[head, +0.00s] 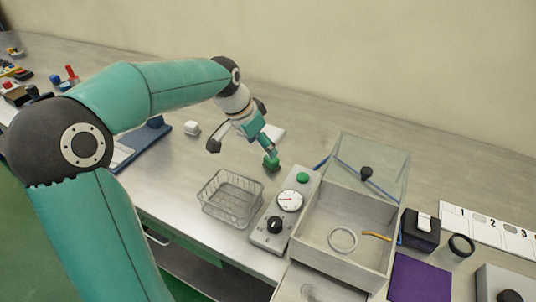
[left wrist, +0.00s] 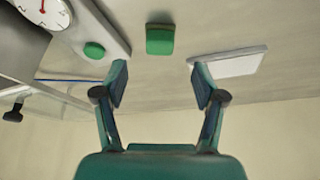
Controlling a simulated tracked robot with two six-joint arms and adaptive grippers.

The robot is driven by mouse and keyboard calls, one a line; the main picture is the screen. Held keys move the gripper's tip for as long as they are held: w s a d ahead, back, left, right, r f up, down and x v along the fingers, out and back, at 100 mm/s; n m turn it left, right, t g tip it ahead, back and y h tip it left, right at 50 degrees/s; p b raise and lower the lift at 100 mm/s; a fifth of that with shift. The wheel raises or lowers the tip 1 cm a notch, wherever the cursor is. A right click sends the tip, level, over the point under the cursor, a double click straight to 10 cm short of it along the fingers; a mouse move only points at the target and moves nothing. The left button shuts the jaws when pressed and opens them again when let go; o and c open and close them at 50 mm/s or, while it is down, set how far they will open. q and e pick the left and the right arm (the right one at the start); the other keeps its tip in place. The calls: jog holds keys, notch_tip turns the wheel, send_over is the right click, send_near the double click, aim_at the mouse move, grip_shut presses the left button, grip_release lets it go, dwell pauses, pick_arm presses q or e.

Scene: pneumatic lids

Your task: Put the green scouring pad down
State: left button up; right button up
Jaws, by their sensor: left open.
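The green scouring pad (head: 272,165) rests on the bench behind the wire basket and to the left of the gauge panel. My left gripper (head: 268,150) is right above it, pointing down. In the left wrist view the pad (left wrist: 160,40) lies just beyond the fingertips, centred between them. My left gripper (left wrist: 159,80) is open there, with a clear gap between its fingers and nothing held. My right gripper is in neither view.
A wire basket (head: 231,200) stands in front of the pad. The gauge panel (head: 267,238) with a green button (head: 303,178) and the box with a clear lid (head: 368,165) stand to the right. A white flat piece (left wrist: 230,64) lies near the pad.

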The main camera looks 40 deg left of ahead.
pick_arm(q)
jog(key=v, duration=0.3)
jog(key=shift+s+r, duration=0.15)
jog(key=shift+r, duration=0.2)
